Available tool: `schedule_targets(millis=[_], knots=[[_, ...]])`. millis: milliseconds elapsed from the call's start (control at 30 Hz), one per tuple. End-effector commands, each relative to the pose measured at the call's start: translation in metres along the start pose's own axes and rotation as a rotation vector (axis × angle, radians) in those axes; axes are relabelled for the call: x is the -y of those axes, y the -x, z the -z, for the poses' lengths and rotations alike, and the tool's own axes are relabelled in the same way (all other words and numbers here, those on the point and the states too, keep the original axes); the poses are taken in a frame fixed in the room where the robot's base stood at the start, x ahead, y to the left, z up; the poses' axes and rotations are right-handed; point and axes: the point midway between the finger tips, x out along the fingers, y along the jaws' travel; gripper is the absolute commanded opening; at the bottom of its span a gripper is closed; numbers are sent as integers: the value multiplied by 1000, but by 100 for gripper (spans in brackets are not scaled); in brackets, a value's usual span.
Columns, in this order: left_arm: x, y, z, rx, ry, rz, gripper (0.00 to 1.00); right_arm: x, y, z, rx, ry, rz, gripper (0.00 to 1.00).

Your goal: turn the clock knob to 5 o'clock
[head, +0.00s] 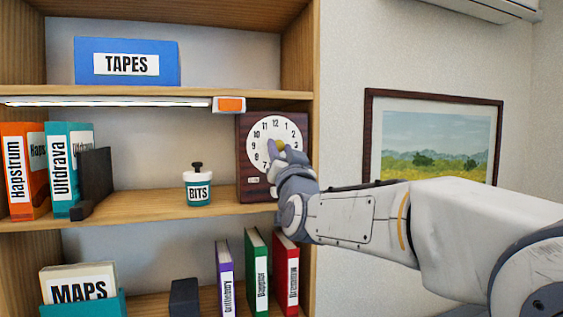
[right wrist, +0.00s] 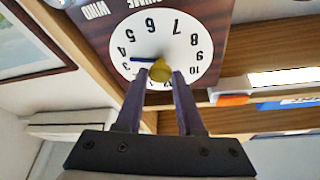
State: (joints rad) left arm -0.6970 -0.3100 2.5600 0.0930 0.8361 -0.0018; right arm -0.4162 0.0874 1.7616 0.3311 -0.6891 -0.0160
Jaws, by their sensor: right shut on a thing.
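The clock (head: 243,160) is a dark brown box with a white round face, standing on the middle shelf at its right end. The face (right wrist: 185,45) appears upside down in the right wrist view. Its yellow knob (right wrist: 161,71) is at the centre, and a dark blue hand (right wrist: 140,59) points to the side of the 4, near it; the exact reading is hard to tell. My right gripper (right wrist: 161,76) is shut on the knob, one finger on each side. In the head view my right gripper (head: 280,152) hides the lower right of the face. My left gripper is not in view.
A BITS cup (head: 198,189) stands left of the clock. An orange-ended light bar (head: 229,104) runs under the shelf above. Several binders and a dark bookend (head: 93,178) stand farther left. Books (head: 256,270) stand below. A framed picture (head: 434,137) hangs at right.

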Motion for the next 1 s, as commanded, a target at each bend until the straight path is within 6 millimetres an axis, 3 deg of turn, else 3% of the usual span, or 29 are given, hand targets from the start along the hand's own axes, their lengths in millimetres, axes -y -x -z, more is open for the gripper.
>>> schedule_targets(millis=[33, 233, 600, 1000], knots=[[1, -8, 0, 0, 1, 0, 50, 1, 2, -4, 0, -43, -15, 0], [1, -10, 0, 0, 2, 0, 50, 3, 0, -1, 1, -217, -88, 0], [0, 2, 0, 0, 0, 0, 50, 4, -1, 2, 3, -503, -210, 0], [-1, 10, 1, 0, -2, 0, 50, 4, -1, 2, 1, -665, -277, 0]])
